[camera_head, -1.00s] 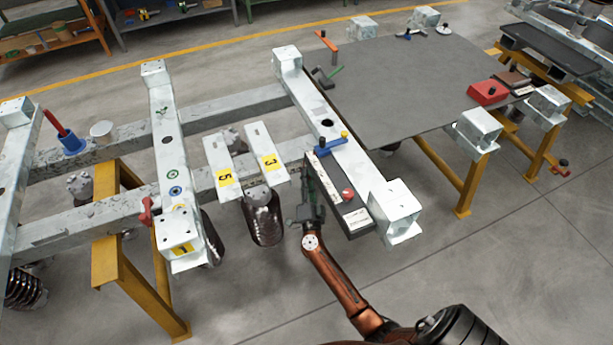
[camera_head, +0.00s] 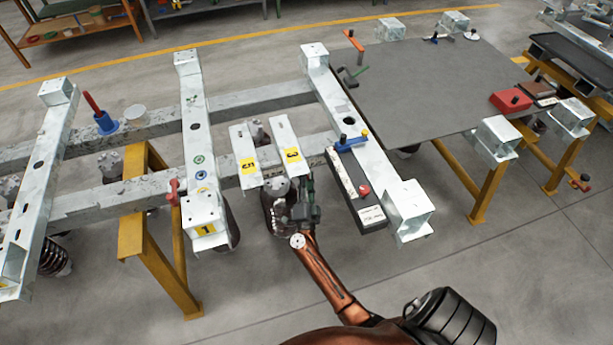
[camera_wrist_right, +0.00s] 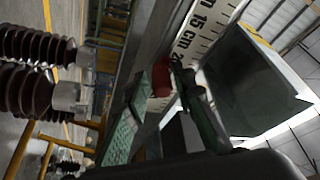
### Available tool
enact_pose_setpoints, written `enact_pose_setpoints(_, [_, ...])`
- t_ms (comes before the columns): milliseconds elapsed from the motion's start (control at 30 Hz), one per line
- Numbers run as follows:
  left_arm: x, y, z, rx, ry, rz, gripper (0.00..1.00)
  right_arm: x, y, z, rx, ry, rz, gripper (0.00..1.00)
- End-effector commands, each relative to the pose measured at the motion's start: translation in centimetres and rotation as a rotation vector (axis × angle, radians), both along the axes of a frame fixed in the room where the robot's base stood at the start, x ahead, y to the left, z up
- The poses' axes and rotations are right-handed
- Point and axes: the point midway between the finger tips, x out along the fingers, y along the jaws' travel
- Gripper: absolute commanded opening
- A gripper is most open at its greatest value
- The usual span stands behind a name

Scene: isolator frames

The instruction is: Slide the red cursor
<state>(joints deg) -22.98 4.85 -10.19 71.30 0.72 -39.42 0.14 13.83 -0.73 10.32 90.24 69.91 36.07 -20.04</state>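The red cursor (camera_head: 364,190) is a small red knob on a dark block with a white ruler scale (camera_head: 345,176), on the right light metal beam. The wrist view shows the red cursor (camera_wrist_right: 162,78) beside the centimetre scale (camera_wrist_right: 204,30). My right gripper (camera_head: 304,203) is left of the block in the head view, apart from the cursor. In the wrist view, the fingers of my right gripper (camera_wrist_right: 165,120) stand apart with nothing held between them; the cursor shows beyond them. My left gripper is in neither view.
A blue handle (camera_head: 350,143) stands at the block's far end. Two short bars numbered 5 (camera_head: 246,158) and 3 (camera_head: 288,150) lie left of my gripper, with dark ribbed insulators beneath. A grey plate (camera_head: 430,95) covers the right side. The floor in front is clear.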

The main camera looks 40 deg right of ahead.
Motion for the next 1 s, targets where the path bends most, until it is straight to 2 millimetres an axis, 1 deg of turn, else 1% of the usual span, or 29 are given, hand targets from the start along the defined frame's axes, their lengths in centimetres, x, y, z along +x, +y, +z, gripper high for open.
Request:
enact_pose_setpoints(33, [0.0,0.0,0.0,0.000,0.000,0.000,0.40,0.0,0.0,0.0,0.000,-0.001,0.001,0.28])
enact_pose_setpoints(100, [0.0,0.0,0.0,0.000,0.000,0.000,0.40,0.0,0.0,0.1,0.000,-0.001,0.001,0.33])
enact_pose_setpoints(333, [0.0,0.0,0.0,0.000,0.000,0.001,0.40,0.1,0.0,0.2,0.000,-0.003,0.000,0.33])
enact_pose_setpoints(433, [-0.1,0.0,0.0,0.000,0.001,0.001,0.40,-0.3,0.3,0.0,0.001,-0.002,0.000,0.33])
enact_pose_setpoints(533, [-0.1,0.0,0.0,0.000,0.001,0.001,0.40,-1.2,1.1,-0.3,0.001,-0.003,0.000,0.33])
enact_pose_setpoints(800, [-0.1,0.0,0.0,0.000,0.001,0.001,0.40,-4.4,3.9,-1.3,0.001,-0.001,0.000,0.33])
enact_pose_setpoints(1000, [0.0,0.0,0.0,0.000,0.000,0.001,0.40,-5.4,4.8,-1.5,0.001,-0.002,0.000,0.33])
